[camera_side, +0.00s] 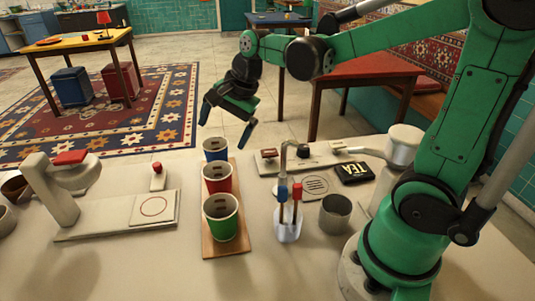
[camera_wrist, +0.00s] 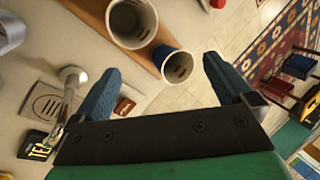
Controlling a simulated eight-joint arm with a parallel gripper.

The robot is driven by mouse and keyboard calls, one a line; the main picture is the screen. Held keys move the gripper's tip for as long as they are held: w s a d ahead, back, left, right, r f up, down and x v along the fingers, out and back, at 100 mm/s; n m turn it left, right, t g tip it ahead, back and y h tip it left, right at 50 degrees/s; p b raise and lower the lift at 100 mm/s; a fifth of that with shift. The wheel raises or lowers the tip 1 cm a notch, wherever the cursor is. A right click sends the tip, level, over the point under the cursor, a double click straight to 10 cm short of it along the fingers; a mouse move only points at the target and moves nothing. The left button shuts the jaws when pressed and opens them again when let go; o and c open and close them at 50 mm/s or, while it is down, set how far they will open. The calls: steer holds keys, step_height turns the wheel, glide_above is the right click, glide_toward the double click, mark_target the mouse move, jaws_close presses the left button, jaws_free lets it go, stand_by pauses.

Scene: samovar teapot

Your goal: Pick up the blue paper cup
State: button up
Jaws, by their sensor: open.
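The blue paper cup (camera_side: 215,156) stands upright at the far end of a row of three cups in the side view. In the wrist view the blue cup (camera_wrist: 161,50) shows its pale rim and dark inside, between and beyond my fingertips. My gripper (camera_side: 223,135) is open and empty, above and a little behind the blue cup in the side view. Its two blue fingers (camera_wrist: 160,66) spread wide in the wrist view. The red cup (camera_side: 218,186) and the green cup (camera_side: 221,229) stand nearer the side camera.
The cups stand on a narrow wooden board (camera_side: 207,246). A clear holder with sticks (camera_side: 288,229), a metal cup (camera_side: 335,214) and a black TEA box (camera_side: 354,173) are to its right. A pale press-like device (camera_side: 50,190) is left. Counter between device and board is mostly clear.

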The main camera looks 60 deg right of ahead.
mark_target(213, 153)
steer(key=w+d+f+m, duration=0.1)
steer(key=w+f+m, duration=0.1)
steer(key=m, duration=0.2)
steer(key=w+d+f+m+g+y, duration=0.1)
steer(key=w+d+m, duration=0.1)
steer(key=m, duration=0.1)
steer(key=w+d+f+m, duration=0.1)
steer(key=f+m, duration=0.1)
steer(key=m, duration=0.2)
steer(key=shift+w+d+f+m+y, duration=0.2)
steer(key=shift+w+f+m+y, duration=0.1)
steer(key=shift+w+f+y, duration=0.1)
steer(key=shift+x, duration=2.7)
steer(key=shift+s, duration=0.1)
steer(key=c, duration=0.8)
